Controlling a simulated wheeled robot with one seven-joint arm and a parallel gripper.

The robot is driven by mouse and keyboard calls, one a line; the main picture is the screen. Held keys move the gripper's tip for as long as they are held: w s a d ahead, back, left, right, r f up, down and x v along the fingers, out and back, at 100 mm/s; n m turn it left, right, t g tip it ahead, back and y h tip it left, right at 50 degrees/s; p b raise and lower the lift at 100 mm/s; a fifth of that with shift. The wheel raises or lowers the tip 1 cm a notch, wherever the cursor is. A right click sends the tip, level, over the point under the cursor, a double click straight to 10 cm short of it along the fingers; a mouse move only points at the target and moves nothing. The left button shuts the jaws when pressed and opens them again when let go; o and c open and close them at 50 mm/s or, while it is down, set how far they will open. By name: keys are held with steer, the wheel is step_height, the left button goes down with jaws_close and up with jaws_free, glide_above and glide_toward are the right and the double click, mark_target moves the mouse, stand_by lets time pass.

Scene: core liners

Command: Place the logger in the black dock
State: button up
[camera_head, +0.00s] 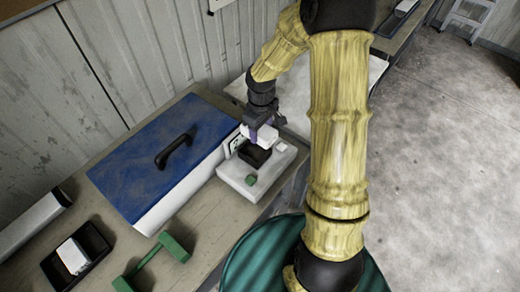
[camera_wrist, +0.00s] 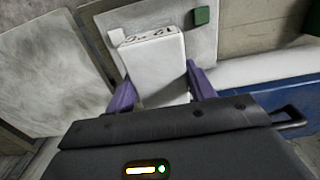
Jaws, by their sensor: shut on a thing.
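My gripper (camera_head: 262,128) has purple fingers, which also show in the wrist view (camera_wrist: 158,90). They are shut on the logger (camera_head: 266,135), a white block that fills the space between them in the wrist view (camera_wrist: 155,65). Dark marks show along its far end there. In the head view the black dock (camera_head: 254,158), a small open box, sits on a pale raised slab (camera_head: 235,180). The logger is over the dock's far side; I cannot tell whether they touch. The dock is hidden in the wrist view.
On the slab are a green cube (camera_head: 250,181), a white cube (camera_head: 281,146) and an upright marked card (camera_head: 236,142). A blue-topped case (camera_head: 130,170) with a black handle is left. A black tray (camera_head: 92,240) holding a white block and a green dumbbell-shaped object (camera_head: 153,262) are nearer.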

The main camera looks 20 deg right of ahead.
step_height(320, 180, down, 5)
steer(key=shift+a+r+p, duration=0.1)
steer(key=shift+a+p, duration=0.05)
steer(key=shift+p, duration=0.3)
steer(key=shift+s, duration=0.1)
steer(key=shift+d, duration=0.2)
step_height(320, 180, down, 4)
steer(key=shift+p, duration=0.5)
steer(key=shift+f+b, duration=0.35)
steer(key=shift+f, duration=0.15)
steer(key=shift+f, duration=0.2)
